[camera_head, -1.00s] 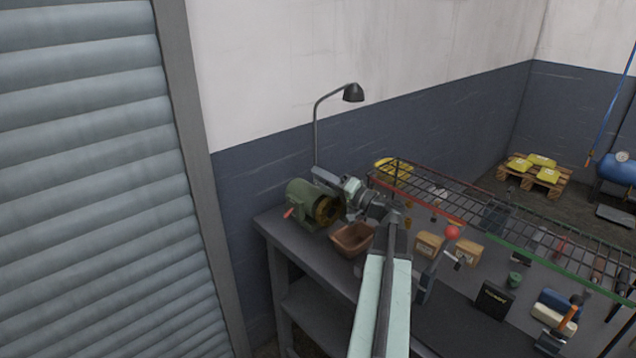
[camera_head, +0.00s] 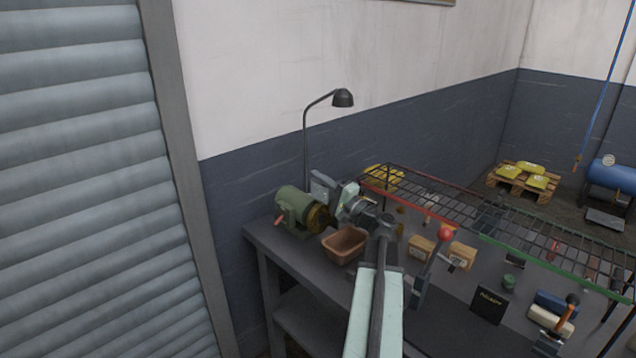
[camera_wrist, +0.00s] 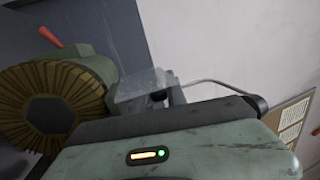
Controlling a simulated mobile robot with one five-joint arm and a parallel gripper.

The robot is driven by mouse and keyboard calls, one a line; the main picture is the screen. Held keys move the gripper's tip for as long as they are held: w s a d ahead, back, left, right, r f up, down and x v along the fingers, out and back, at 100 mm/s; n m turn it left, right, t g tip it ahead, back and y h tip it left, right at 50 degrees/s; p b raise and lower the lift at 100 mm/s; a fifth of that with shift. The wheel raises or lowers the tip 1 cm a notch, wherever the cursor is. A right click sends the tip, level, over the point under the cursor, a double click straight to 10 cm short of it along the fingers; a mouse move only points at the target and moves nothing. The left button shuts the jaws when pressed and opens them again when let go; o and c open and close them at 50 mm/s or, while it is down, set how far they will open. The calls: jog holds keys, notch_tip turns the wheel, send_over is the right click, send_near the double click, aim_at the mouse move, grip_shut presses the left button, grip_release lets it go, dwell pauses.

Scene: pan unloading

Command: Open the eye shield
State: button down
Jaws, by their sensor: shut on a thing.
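The bench grinder (camera_head: 292,207) is green with a brown wheel (camera_head: 318,217) and stands at the left end of the workbench. Its eye shield (camera_head: 321,186) is a small grey, see-through plate above the wheel, tilted steeply up. In the wrist view the shield (camera_wrist: 140,88) shows beyond my gripper, beside the wheel (camera_wrist: 50,105). My gripper (camera_head: 336,194) reaches in from the right and is shut on the shield's edge by a small dark part. The fingers and the exact grip are mostly hidden by the gripper body.
A brown bin (camera_head: 344,246) stands in front of the grinder, below my arm. A desk lamp (camera_head: 342,98) rises behind. A wire rack (camera_head: 470,205) runs above the bench to the right. A lever with a red ball (camera_head: 445,235) stands right of my arm.

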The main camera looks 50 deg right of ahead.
dwell(0.3)
jog(key=c, duration=1.3)
grip_release()
jog(key=shift+c, duration=0.2)
